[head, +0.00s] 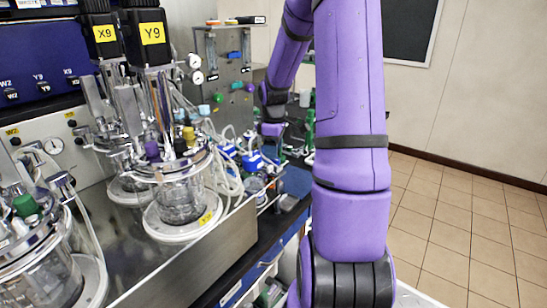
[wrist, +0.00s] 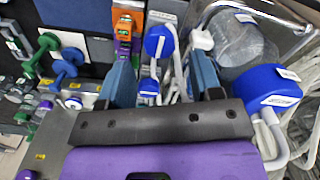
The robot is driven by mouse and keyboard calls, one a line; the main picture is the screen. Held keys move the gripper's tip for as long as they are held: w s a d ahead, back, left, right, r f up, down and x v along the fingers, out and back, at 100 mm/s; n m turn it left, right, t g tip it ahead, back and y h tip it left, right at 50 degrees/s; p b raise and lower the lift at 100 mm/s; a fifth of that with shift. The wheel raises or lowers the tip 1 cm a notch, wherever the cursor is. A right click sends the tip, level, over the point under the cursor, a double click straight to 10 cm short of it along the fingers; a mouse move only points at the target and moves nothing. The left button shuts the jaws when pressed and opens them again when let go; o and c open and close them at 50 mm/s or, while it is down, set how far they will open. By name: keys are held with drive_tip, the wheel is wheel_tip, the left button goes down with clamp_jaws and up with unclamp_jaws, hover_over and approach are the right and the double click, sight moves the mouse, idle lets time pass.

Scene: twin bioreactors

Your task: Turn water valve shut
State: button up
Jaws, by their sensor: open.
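My gripper (wrist: 162,62) is open in the wrist view, its two blue fingers apart with nothing held. A blue round cap or knob (wrist: 159,40) with a white label shows between the fingers, farther off, with a smaller blue part (wrist: 148,87) below it. On the left of the wrist view a blue valve handle (wrist: 65,70) and a green one (wrist: 45,45) stand out from a panel, outside the fingers. Blue and green handles also show on the grey upright panel in the head view (head: 236,54). I cannot tell which one is the water valve. My gripper is not clear in the head view.
A glass reactor vessel (head: 181,200) with tubing stands on the steel bench at left. Blue-capped bottles (head: 252,162) and white hoses crowd the area by my wrist. A large blue cap (wrist: 266,88) is close right of the gripper. Tiled floor (head: 455,230) at right is free.

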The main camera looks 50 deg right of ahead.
sight(275, 161)
drive_tip(key=shift+f, duration=1.7)
drive_tip(key=c, duration=0.9)
